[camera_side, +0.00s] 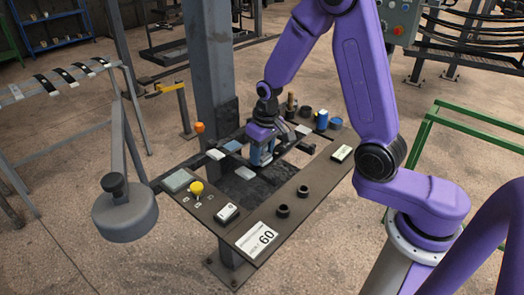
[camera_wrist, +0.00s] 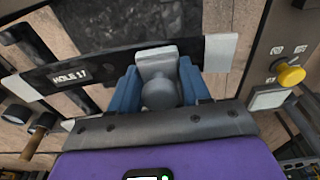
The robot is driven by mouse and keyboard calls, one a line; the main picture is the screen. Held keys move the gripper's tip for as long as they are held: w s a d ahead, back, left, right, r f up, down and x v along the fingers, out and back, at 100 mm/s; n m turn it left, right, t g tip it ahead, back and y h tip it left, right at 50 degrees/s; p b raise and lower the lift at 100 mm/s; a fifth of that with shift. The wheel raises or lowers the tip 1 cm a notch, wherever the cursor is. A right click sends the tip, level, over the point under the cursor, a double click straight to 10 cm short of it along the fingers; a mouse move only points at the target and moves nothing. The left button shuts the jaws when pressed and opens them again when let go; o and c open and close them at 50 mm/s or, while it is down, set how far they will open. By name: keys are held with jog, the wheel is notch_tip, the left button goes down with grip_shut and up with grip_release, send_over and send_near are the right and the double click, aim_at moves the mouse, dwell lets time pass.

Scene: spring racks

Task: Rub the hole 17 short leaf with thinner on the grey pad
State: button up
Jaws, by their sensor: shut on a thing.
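My gripper (camera_wrist: 160,88) has its blue fingers shut on the round knob of the grey pad (camera_wrist: 157,60). In the side view my gripper (camera_side: 262,155) points down over the middle of the bench. The dark leaf marked HOLE 17 (camera_wrist: 112,68) lies crosswise just beyond my fingers in the wrist view, with a pale piece at each end. The pad overlaps the leaf to the right of its label. I cannot tell whether the pad touches the leaf. The pad is hidden by the fingers in the side view. I cannot make out the thinner.
The bench plate has a yellow button (camera_side: 196,188), a small screen (camera_side: 178,181) and a card reading 60 (camera_side: 257,239). A blue container (camera_side: 321,121) and dark pots stand at its back right. A grey column (camera_side: 211,65) rises close behind. A grey round-ended arm (camera_side: 125,214) is at left.

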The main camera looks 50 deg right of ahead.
jog(key=shift+f, duration=0.2)
jog(key=shift+w, duration=0.15)
dwell(0.3)
jog(key=shift+w, duration=0.35)
jog(key=shift+s, duration=0.15)
dwell(0.4)
jog(key=shift+s, duration=0.9)
jog(key=shift+w, duration=0.15)
jog(key=shift+w, duration=0.9)
jog(key=shift+s, duration=0.1)
